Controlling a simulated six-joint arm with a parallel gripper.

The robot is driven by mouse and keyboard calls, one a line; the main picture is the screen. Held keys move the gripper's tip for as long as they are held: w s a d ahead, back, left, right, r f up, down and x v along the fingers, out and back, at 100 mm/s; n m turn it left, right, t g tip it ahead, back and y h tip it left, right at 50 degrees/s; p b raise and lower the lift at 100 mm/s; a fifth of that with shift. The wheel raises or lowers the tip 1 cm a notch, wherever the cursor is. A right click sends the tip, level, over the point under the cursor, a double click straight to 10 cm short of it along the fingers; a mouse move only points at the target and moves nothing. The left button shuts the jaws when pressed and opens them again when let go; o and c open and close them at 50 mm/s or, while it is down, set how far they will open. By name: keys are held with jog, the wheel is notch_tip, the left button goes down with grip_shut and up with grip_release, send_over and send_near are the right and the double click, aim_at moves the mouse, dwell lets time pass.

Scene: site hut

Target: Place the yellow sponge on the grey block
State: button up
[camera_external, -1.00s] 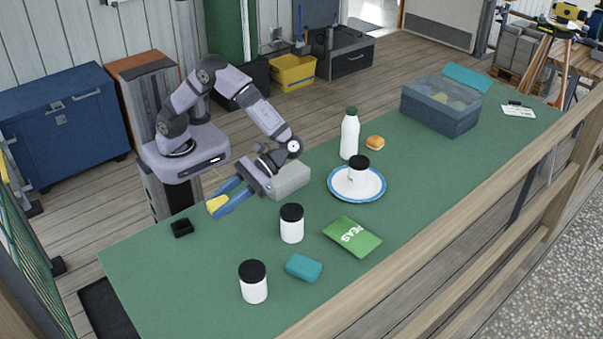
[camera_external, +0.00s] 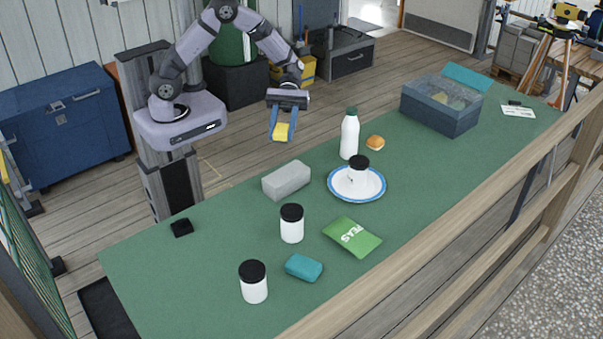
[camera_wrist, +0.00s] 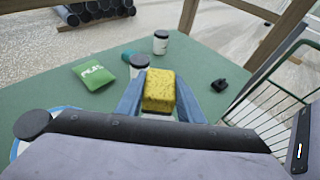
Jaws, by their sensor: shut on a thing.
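The yellow sponge (camera_external: 281,131) is held between the blue fingers of my gripper (camera_external: 283,125), raised in the air behind the table's back edge in the external view. In the wrist view the sponge (camera_wrist: 159,91) sits between both fingers (camera_wrist: 160,98), which are shut on it. The grey block (camera_external: 287,181) lies on the green table near its back edge, with a bare top. The block is below my gripper in the picture, apart from the sponge. I cannot make out the block in the wrist view.
Right of the block are a plate (camera_external: 374,197) bearing a black-lidded jar (camera_external: 358,172), a white bottle (camera_external: 349,137) and a bun (camera_external: 375,142). In front are another jar (camera_external: 291,226), a green peas bag (camera_external: 351,237) and a teal item (camera_external: 303,267). A small black object (camera_external: 181,227) lies left.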

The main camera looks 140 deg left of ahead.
aim_at(286, 173)
jog(key=shift+w+a+f, duration=0.1)
jog(key=shift+w+f, duration=0.1)
jog(key=shift+f, duration=0.4)
jog(key=shift+w+f, duration=0.15)
jog(key=shift+f, duration=0.45)
jog(key=shift+w+a+f, duration=0.15)
jog(key=shift+a+f, duration=0.05)
jog(key=shift+a, duration=0.05)
jog(key=shift+f+p, duration=1)
jog(key=shift+f, duration=3.95)
jog(key=shift+f, duration=0.2)
jog(key=o, duration=0.7)
jog(key=shift+c, duration=0.2)
jog(key=o, duration=0.4)
jog(key=shift+c, duration=0.2)
jog(key=shift+r, duration=0.1)
